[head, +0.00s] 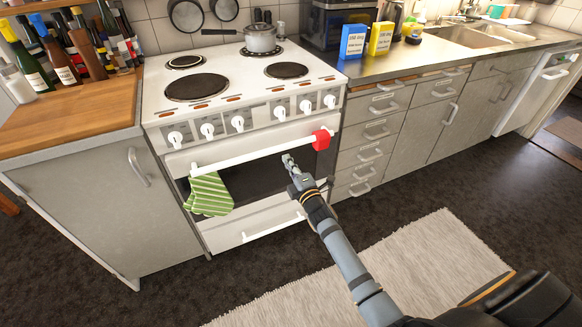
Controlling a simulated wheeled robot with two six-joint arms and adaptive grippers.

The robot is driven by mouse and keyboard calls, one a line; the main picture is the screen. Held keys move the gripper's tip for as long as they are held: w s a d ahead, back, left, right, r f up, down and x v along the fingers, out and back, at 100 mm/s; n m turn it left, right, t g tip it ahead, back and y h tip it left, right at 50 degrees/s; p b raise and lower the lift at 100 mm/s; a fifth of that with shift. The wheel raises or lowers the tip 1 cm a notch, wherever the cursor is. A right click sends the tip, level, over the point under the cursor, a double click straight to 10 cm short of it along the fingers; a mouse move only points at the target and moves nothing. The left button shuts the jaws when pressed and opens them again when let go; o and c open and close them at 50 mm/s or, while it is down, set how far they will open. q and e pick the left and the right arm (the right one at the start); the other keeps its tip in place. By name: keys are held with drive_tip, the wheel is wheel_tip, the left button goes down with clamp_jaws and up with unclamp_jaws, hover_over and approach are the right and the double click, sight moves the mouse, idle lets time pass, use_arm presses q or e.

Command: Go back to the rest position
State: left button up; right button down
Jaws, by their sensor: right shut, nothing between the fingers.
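My right gripper (289,162) is shut and empty. It appears in front of the cooker's (160,100) dark oven opening, below the white oven handle bar (255,152). My right arm reaches in from the lower right. My left gripper is not in view.
A green striped cloth (209,194) hangs from the handle's left end. A pot (260,38) stands on a rear burner. Bottles (60,62) crowd the wooden counter (75,108). Blue (353,42) and yellow (380,38) boxes stand on the right counter. A pale rug (400,262) lies on open floor.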

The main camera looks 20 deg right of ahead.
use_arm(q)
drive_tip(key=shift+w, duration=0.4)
use_arm(e)
drive_tip(key=shift+s+r, duration=0.2)
drive_tip(key=shift+s, duration=1.05)
drive_tip(key=shift+s, duration=0.1)
